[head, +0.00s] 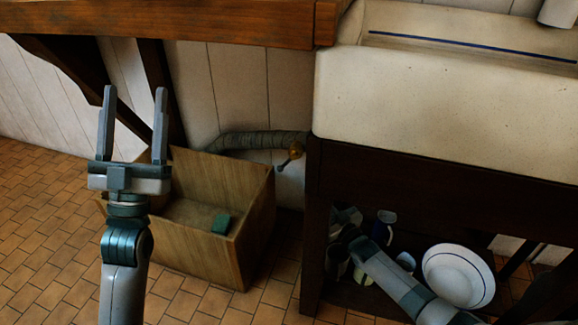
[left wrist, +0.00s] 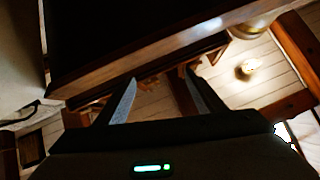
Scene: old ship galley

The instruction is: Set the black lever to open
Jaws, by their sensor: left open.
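A small brass valve (head: 296,150) sits at the end of a wrapped grey pipe (head: 258,140) low on the white plank wall. A short dark piece (head: 284,165) sticks out down-left from it and looks like the black lever; it is too small to tell its setting. My left gripper (head: 134,98) is open and empty, pointing up, well to the left of the valve and apart from it. In the left wrist view the open fingers (left wrist: 160,88) have nothing between them, and I make out no lever there. My right gripper (head: 345,222) is low under the sink, its fingers unclear.
A wooden box (head: 205,195) with a green block (head: 221,223) stands below the pipe. A wooden counter (head: 170,20) overhangs above. The pale sink (head: 440,105) stands right, with plates (head: 458,274) and mugs (head: 383,226) beneath. A lamp (left wrist: 248,68) glows in the left wrist view.

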